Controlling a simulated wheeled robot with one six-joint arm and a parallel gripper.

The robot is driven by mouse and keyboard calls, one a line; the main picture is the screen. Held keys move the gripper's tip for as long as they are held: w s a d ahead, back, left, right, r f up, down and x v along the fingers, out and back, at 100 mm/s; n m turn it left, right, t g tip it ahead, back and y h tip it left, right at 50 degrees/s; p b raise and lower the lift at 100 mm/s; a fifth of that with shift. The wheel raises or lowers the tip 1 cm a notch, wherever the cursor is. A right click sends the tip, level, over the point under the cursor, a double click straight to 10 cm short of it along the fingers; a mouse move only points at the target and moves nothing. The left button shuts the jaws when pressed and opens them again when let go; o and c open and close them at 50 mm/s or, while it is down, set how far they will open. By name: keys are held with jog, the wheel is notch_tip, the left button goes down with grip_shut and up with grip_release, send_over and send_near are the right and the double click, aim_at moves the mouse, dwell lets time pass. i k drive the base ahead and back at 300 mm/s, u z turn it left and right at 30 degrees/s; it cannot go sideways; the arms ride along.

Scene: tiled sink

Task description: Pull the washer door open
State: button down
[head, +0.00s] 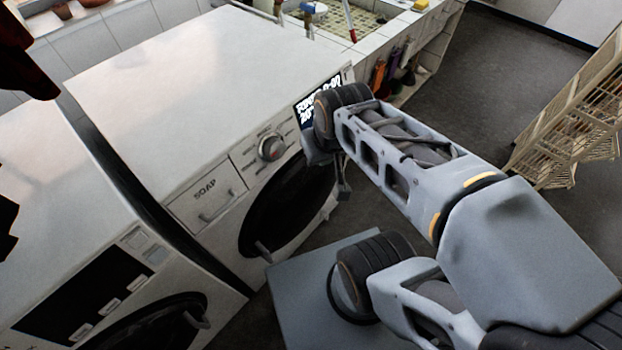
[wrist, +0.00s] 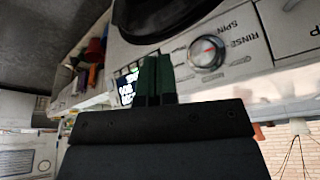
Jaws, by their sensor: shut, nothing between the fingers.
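A white washer (head: 190,85) stands in the middle of the head view, with a soap drawer, a knob (head: 271,147) and a lit display on its front. Its round dark washer door (head: 285,210) looks shut and has a light handle (head: 262,251) at its lower left. My gripper (head: 343,190) is in front of the washer's right side, apart from the handle, with my arm hiding part of the front. In the wrist view, the fingers (wrist: 156,78) are shut and empty in front of the panel and display; the dark door (wrist: 165,15) shows at the top, without its handle.
A second white machine (head: 120,270) stands to the left, with a dark round door and a handle (head: 196,320). A tiled sink counter (head: 395,25) is behind. A beige wire rack (head: 575,115) stands at the right. Dark floor (head: 470,85) lies open between counter and rack.

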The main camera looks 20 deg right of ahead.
aim_at(297, 196)
jog(key=z, duration=1.55)
jog(key=k, duration=1.2)
jog(key=u, duration=1.65)
